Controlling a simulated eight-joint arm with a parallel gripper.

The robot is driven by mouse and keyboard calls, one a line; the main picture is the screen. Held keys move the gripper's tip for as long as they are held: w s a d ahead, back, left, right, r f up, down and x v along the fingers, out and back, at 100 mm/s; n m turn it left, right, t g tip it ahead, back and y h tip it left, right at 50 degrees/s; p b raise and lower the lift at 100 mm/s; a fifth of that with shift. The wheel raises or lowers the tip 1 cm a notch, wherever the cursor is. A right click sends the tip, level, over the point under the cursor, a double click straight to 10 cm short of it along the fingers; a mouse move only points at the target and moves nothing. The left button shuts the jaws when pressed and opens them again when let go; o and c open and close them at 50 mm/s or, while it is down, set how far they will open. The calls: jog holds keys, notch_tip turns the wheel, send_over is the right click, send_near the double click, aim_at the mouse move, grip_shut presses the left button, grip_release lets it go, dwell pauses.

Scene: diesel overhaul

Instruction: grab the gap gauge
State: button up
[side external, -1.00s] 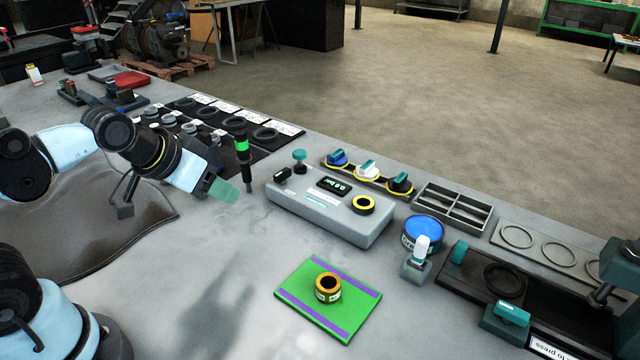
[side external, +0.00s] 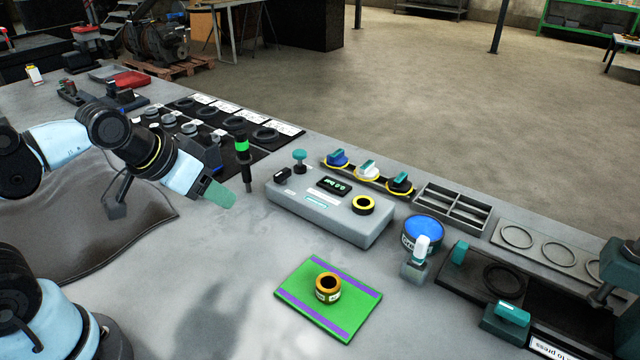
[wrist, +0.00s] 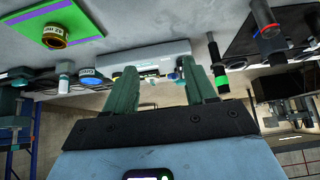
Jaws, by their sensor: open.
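No readable label marks the gap gauge, so I cannot tell for certain which thing it is. A grey box (side external: 330,208) with a small lit display and a yellow-rimmed black ring on top stands mid-bench. An upright black cylinder with a bright green band (side external: 242,160) stands at its left. My gripper (side external: 219,193) is open and empty, above the bench left of the box and close to the cylinder in the side view. In the wrist view, its green fingers (wrist: 158,75) are spread apart. The box (wrist: 150,55) shows beyond them; the black cylinder (wrist: 214,60) is just outside the right finger.
A brass ring-shaped part (side external: 328,287) sits on a green mat (side external: 302,299) at the front. Teal-handled knobs (side external: 367,170) stand behind the box. A blue-lidded tin (side external: 422,232) and a slotted tray (side external: 453,208) stand to the right. The bench between gripper and mat is clear.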

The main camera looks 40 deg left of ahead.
jog(key=shift+o, duration=1.2)
jog(key=m+t+y, duration=0.2)
jog(key=m+t, duration=0.3)
jog(key=m, duration=2.9)
send_near(202, 135)
jog(key=shift+x, duration=5.5)
jog(key=shift+a, duration=0.15)
